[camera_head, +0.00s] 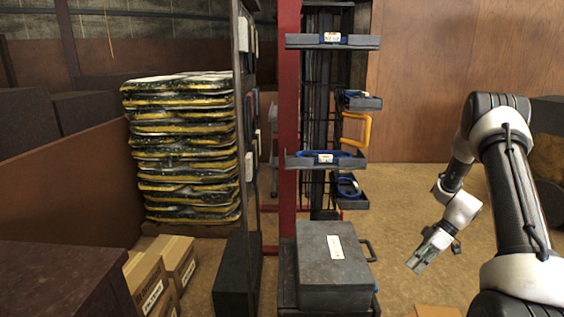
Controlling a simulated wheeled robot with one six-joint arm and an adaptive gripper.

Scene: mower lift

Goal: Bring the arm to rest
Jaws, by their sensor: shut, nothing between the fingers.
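My arm (516,190) rises at the right side of the view. It bends over at the elbow and reaches down and left to the wrist. My gripper (415,268) is shut and empty. It points down and left over the open floor, right of the grey case on the lift. It appears apart from everything around it.
A lift with a red post (288,120) and dark shelf arms (333,41) stands in the middle. A grey case (327,265) sits at its base. A stack of yellow-edged sacks (185,150) and cardboard boxes (176,258) are at left. Brown floor (410,190) is clear behind my gripper.

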